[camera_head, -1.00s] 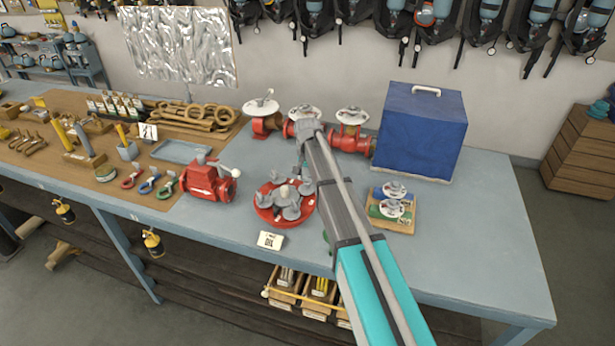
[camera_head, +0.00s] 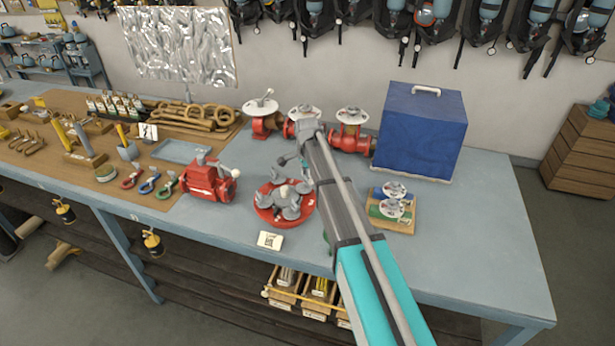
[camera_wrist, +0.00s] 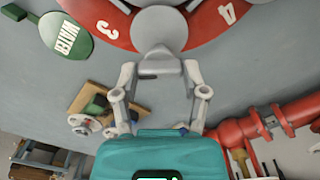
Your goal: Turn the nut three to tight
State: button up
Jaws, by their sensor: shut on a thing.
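The round red disc (camera_head: 267,215) with several grey nuts on it sits on the blue-grey bench. The wrist view shows part of its red face (camera_wrist: 122,12) with white "3" and "4" marks. A grey nut (camera_wrist: 160,28) stands between these marks, the "3" to its left. My gripper (camera_wrist: 160,70) has its two fingers on either side of the nut's near end and is shut on it. How tight the nut is cannot be told.
Red valves with white handwheels (camera_head: 350,137) stand behind, a blue box (camera_head: 422,130) to the right, and a red valve body (camera_head: 204,185) to the left. A small board with two handwheels (camera_head: 391,221) lies right of my arm.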

dwell(0.4)
jog(key=o, duration=1.2)
jog(key=shift+c, duration=0.2)
